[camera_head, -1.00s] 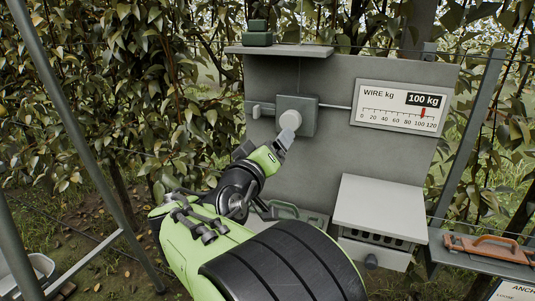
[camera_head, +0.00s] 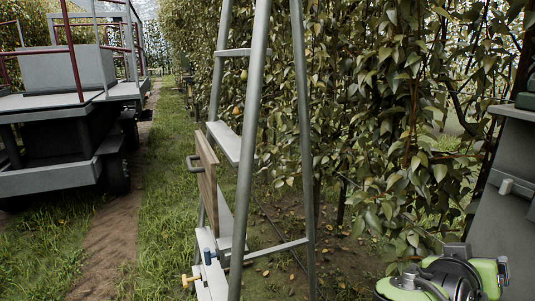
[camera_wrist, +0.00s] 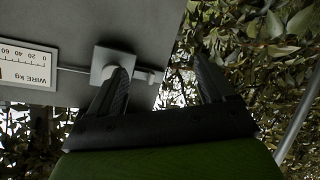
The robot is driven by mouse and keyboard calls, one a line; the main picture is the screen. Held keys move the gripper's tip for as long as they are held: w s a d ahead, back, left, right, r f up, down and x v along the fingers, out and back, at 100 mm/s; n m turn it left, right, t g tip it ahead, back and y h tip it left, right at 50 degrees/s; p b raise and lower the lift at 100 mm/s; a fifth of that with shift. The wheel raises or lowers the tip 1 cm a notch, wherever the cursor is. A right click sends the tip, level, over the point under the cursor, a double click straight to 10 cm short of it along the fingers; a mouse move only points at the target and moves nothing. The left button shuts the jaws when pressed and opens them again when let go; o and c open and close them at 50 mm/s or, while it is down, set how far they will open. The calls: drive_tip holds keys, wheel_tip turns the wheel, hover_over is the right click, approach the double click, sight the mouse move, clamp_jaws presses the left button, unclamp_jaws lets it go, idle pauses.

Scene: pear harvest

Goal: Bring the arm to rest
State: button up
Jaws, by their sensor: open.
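Part of my green and black arm (camera_head: 455,280) shows at the lower right of the head view, with the gripper's fingers out of sight there.
The wire gauge (camera_wrist: 27,68) is partly visible at the left of the wrist view. In the head view, a ladder (camera_head: 250,140) stands mid-frame beside pear foliage (camera_head: 400,120). A wheeled platform (camera_head: 70,130) stands left. The grey panel (camera_head: 505,210) is at the right edge. Grass lies between.

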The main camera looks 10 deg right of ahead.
drive_tip(key=s+a+f+n+y+p, duration=0.1)
drive_tip(key=a+y, duration=0.3)
drive_tip(key=a, duration=0.5)
drive_tip(key=s+a+f+n+y+p, duration=0.1)
drive_tip(key=s+a+n+y+p, duration=0.1)
drive_tip(key=a, duration=0.7)
drive_tip(key=s+a+f+n+y+p, duration=0.1)
drive_tip(key=s+a+n+y+p, duration=0.1)
drive_tip(key=a+y, duration=0.5)
drive_tip(key=s+a+n, duration=0.1)
drive_tip(key=a+n, duration=0.1)
drive_tip(key=shift+s+a+f+n, duration=0.2)
drive_tip(key=shift+a+f+n, duration=0.1)
drive_tip(key=shift+a+n, duration=0.1)
drive_tip(key=shift+d, duration=0.1)
